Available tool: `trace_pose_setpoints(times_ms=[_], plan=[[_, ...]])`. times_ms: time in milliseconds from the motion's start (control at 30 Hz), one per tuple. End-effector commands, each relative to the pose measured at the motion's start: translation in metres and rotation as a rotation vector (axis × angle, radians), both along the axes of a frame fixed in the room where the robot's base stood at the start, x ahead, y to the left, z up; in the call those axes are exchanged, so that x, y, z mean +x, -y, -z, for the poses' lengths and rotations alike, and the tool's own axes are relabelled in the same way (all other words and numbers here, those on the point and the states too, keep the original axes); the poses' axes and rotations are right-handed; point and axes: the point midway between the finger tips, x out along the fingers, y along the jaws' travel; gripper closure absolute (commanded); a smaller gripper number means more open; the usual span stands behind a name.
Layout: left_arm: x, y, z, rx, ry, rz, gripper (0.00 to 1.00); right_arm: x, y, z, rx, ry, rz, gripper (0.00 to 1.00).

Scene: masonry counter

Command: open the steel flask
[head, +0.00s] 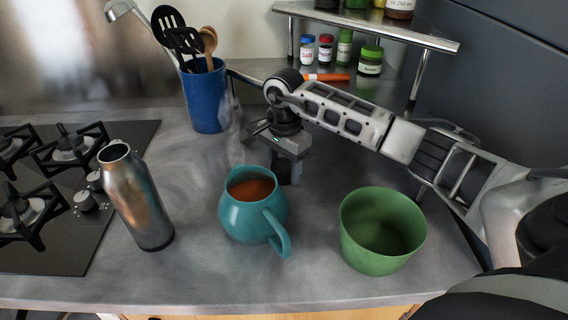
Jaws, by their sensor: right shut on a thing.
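The steel flask (139,203) stands upright on the counter at the left, beside the hob. Its top shows a dark round mouth with no lid on it. My right gripper (287,175) points down over the middle of the counter, behind the teal jug and well to the right of the flask. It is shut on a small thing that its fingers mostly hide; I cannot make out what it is. My left gripper is not in view.
A teal jug (245,217) with brown contents and a green bowl (380,235) stand at the front. A blue utensil holder (207,100) is at the back. A steel rack (385,30) holds spice jars. The black hob (60,245) is at left.

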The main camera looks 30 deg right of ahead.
Motion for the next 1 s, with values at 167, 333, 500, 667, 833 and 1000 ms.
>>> trace_pose_setpoints(times_ms=[167, 333, 500, 667, 833, 1000], plan=[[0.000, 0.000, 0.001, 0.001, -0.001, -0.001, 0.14, 0.000, 0.000, 0.000, 0.000, 0.002, 0.000, 0.75], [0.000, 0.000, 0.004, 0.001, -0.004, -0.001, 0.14, 0.000, 0.000, 0.002, 0.000, 0.002, 0.000, 0.37], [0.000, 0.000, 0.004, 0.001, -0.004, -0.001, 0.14, 0.000, 0.000, 0.002, 0.000, 0.001, 0.000, 0.26], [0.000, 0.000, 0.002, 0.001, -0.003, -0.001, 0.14, 0.000, 0.000, 0.001, 0.000, 0.001, 0.000, 0.26], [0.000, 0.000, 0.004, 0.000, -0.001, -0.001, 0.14, 0.002, 0.000, -0.013, -0.001, 0.005, 0.000, 0.26], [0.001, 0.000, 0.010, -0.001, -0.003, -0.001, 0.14, 0.002, 0.000, -0.048, -0.001, 0.008, -0.001, 0.26]])
